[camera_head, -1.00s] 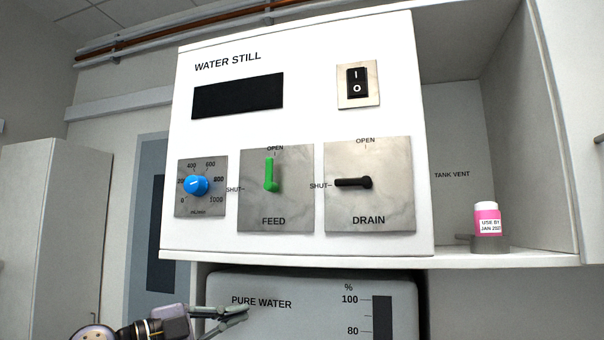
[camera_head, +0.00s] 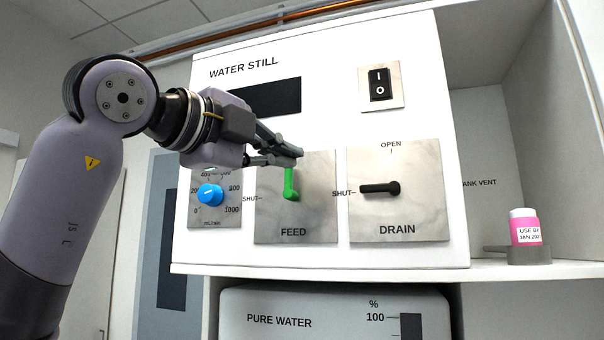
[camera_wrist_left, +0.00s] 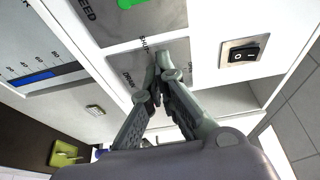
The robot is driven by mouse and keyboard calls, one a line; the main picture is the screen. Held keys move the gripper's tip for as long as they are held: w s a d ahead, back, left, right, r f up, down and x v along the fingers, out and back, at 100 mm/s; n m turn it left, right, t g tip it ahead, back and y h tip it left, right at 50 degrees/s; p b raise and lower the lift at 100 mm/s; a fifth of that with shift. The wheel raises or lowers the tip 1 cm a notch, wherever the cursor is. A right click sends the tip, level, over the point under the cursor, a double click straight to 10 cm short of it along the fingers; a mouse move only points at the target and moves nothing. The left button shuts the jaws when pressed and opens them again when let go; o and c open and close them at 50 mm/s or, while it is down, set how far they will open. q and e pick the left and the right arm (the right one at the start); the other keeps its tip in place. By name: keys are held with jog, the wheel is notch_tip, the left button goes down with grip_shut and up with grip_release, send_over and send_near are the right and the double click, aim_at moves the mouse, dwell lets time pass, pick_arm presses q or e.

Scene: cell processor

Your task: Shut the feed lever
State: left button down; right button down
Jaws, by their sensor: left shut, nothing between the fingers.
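The green feed lever (camera_head: 290,186) stands upright on its FEED plate (camera_head: 320,215), pointing up toward where the OPEN mark is. My left gripper (camera_head: 297,156) is shut and empty, in from the left, with its fingertips at the lever's upper end. They hide the OPEN mark. I cannot tell whether they touch the lever. The SHUT mark is to the lever's left. In the left wrist view, part of the green lever (camera_wrist_left: 132,3) shows at the top edge, and the shut fingers (camera_wrist_left: 160,70) appear in front of the drain plate. My right gripper is not in view.
The black drain lever (camera_head: 380,188) lies level, toward its SHUT mark, right of the feed plate. A blue knob (camera_head: 210,195) sits just left, below my gripper. A rocker switch (camera_head: 380,83) is at upper right. A pink-labelled bottle (camera_head: 524,228) stands on the right shelf.

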aim_at(291, 182)
pick_arm(q)
jog(key=p+x, duration=0.5)
jog(key=x, duration=0.5)
jog(key=shift+w+d+r+p, duration=0.15)
jog(key=shift+d+r+p, duration=0.05)
jog(key=shift+p, duration=0.2)
jog(key=a, duration=0.2)
jog(key=w+a+p, duration=0.1)
jog(key=a, duration=0.1)
jog(key=shift+a+f, duration=0.2)
jog(key=shift+a, duration=0.1)
jog(key=shift+d, duration=0.3)
